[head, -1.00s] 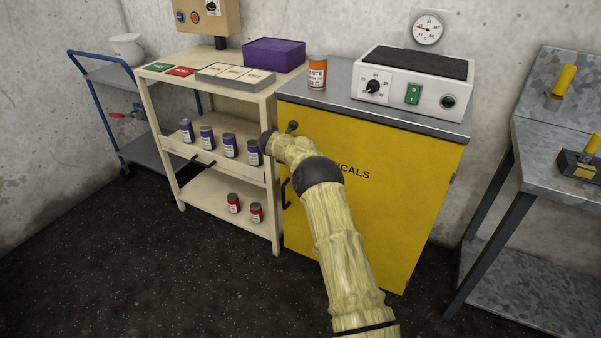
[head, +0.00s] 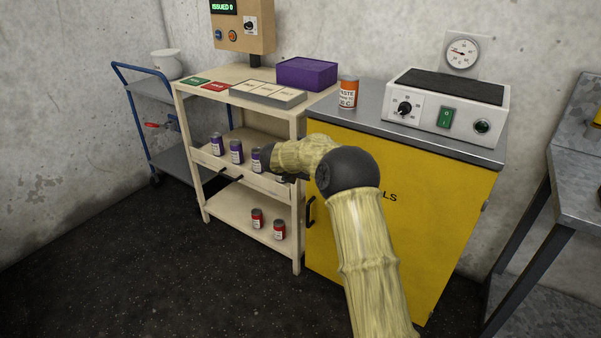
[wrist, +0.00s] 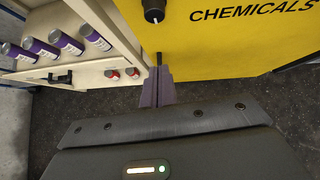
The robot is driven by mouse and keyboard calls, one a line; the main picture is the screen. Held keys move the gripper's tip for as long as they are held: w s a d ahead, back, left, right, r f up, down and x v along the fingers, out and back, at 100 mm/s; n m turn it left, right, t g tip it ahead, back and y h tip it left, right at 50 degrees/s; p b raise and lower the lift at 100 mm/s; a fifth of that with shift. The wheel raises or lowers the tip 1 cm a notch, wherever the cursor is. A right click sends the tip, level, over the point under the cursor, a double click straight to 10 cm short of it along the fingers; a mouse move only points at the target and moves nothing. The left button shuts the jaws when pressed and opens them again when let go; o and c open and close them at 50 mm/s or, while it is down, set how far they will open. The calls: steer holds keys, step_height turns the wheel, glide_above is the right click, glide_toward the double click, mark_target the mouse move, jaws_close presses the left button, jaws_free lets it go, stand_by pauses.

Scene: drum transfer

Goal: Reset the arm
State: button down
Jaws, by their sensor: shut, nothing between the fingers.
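My gripper (wrist: 158,76) shows in the wrist view with its two fingers together and nothing between them. Its tips point toward the gap between the cream shelf unit and the yellow chemicals cabinet (wrist: 225,50), and I cannot tell how far off they are. In the head view my arm reaches up from the bottom right, bends at a dark joint and runs left in front of the shelf and cabinet. The fingers are not clear there.
The shelf unit (head: 237,207) holds purple-labelled cans (head: 236,151) and two red cans (head: 257,218). An orange waste can (head: 348,93) and a control box (head: 447,105) stand on the cabinet. A blue trolley (head: 140,125) is at left, a metal bench (head: 580,190) at right. The floor at left is clear.

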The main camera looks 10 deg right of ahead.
stand_by(0.3)
steer(key=s+a+r+n+t+y, duration=0.25)
steer(key=s+r+n, duration=0.2)
steer(key=n, duration=0.65)
steer(key=s+a+r+n+t+y, duration=0.1)
steer(key=s+a+r+n+y, duration=0.3)
steer(key=n, duration=0.7)
steer(key=s+d+f+n+g, duration=0.25)
steer(key=s+n, duration=0.45)
steer(key=s, duration=0.4)
steer(key=s+d+f+n+g, duration=0.2)
steer(key=s+f+n+g, duration=0.15)
steer(key=s+n, duration=0.6)
steer(key=s+d+f+n+g, duration=0.25)
steer(key=s+n, duration=0.25)
steer(key=s, duration=0.8)
steer(key=w+p+v, duration=0.3)
steer(key=p+v, duration=1)
steer(key=p, duration=0.1)
steer(key=w+a+r+p+v, duration=0.1)
steer(key=w+p+v, duration=0.2)
steer(key=p+v, duration=1)
steer(key=shift+s+a+r+h+p, duration=0.35)
steer(key=shift+s+a+p, duration=0.05)
steer(key=shift+s+a, duration=0.2)
